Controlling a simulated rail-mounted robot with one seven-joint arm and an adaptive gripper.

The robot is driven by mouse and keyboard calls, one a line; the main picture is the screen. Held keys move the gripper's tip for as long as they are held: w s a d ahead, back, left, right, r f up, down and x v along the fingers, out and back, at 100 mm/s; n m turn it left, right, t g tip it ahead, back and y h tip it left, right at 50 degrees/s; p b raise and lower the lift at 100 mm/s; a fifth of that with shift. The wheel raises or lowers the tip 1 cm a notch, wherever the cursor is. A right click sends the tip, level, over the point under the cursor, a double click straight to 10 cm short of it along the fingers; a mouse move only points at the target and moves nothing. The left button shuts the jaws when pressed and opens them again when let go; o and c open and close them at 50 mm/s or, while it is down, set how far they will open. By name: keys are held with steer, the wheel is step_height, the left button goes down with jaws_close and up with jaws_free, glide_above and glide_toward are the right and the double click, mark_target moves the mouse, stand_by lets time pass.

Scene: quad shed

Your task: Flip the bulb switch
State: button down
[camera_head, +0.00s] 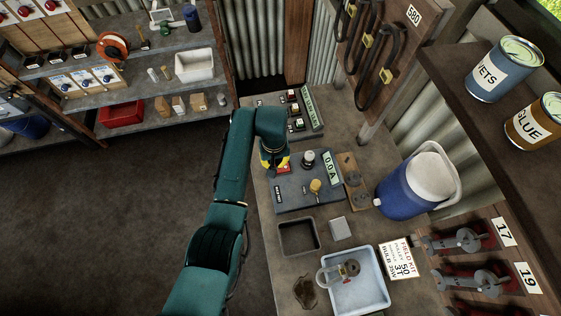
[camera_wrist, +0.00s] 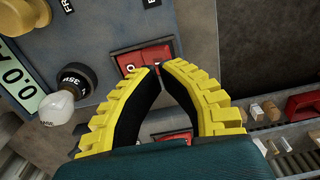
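A dark grey panel (camera_head: 290,193) lies on the bench with a "0.0 A" display (camera_head: 332,168). A white bulb (camera_wrist: 55,108) in a black "35W" holder sits on it, and the holder shows in the head view (camera_head: 308,157). A red rocker switch (camera_wrist: 142,58) is on the panel, partly covered by the fingertips; its label is cut off. My gripper (camera_wrist: 161,68) has yellow ribbed fingers with tips nearly meeting, nothing between them. In the head view my gripper (camera_head: 284,166) is over the panel's upper left. Contact with the switch cannot be told.
A yellow knob (camera_head: 315,186) stands on the same panel. A second panel (camera_head: 298,122) with red buttons is behind. A blue jug (camera_head: 405,190), a dark square tray (camera_head: 297,236) and a pale blue bin (camera_head: 372,297) are nearby. A second red part (camera_wrist: 172,138) shows between the fingers.

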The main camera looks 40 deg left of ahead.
steer(key=shift+f+b, duration=1.05)
steer(key=shift+f, duration=0.5)
stand_by(0.5)
steer(key=shift+r, duration=0.1)
step_height(320, 180, up, 7)
steer(key=p, duration=0.7)
stand_by(0.4)
